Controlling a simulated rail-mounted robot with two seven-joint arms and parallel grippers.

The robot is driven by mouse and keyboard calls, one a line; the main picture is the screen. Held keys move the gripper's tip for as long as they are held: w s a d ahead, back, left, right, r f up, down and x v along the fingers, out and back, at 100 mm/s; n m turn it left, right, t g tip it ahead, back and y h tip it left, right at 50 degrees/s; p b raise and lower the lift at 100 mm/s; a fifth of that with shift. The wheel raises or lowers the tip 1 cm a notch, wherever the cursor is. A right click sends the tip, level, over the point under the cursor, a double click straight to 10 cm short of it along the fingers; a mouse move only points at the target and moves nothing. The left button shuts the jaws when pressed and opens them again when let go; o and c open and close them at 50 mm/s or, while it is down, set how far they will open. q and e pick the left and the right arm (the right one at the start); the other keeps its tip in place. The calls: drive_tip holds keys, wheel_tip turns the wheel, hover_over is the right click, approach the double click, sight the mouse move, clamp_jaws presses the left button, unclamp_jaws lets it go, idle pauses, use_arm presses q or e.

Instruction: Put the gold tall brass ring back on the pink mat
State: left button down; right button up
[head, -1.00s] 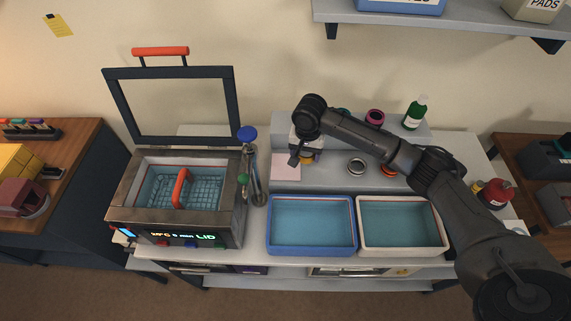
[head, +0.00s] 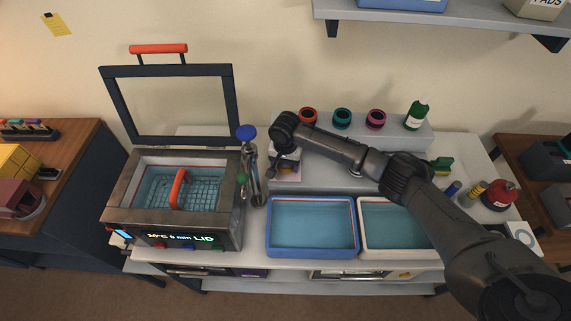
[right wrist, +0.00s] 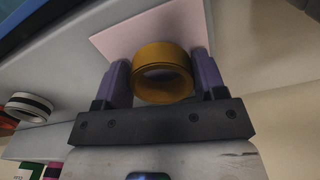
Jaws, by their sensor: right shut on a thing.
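The gold tall brass ring (right wrist: 163,75) is between the two purple-grey fingers of my right gripper (right wrist: 162,80), which is shut on it from both sides. The pink mat (right wrist: 125,38) lies behind the ring in the right wrist view. The ring overlaps the mat there; I cannot tell whether it touches it or is held just above. In the head view my right gripper (head: 284,163) is over the pink mat (head: 287,178), left on the grey bench, and hides the ring and much of the mat. My left gripper is not in view.
Red, teal and magenta rings (head: 342,118) and a green bottle (head: 416,114) stand on the raised step behind. The blue tub (head: 312,255) and white tub (head: 398,251) are in front. The open-lidded bath (head: 130,205) and a blue-topped stand (head: 247,133) are left. A black-and-white ring (right wrist: 30,106) is nearby.

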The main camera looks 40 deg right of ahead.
idle(0.3)
drive_tip(key=o, duration=1)
drive_tip(key=shift+f, duration=0.1)
drive_tip(key=shift+c, duration=0.2)
wheel_tip(320, 180, up, 12)
drive_tip(key=p, duration=0.1)
drive_tip(key=shift+p, duration=0.4)
drive_tip(key=shift+d, duration=0.1)
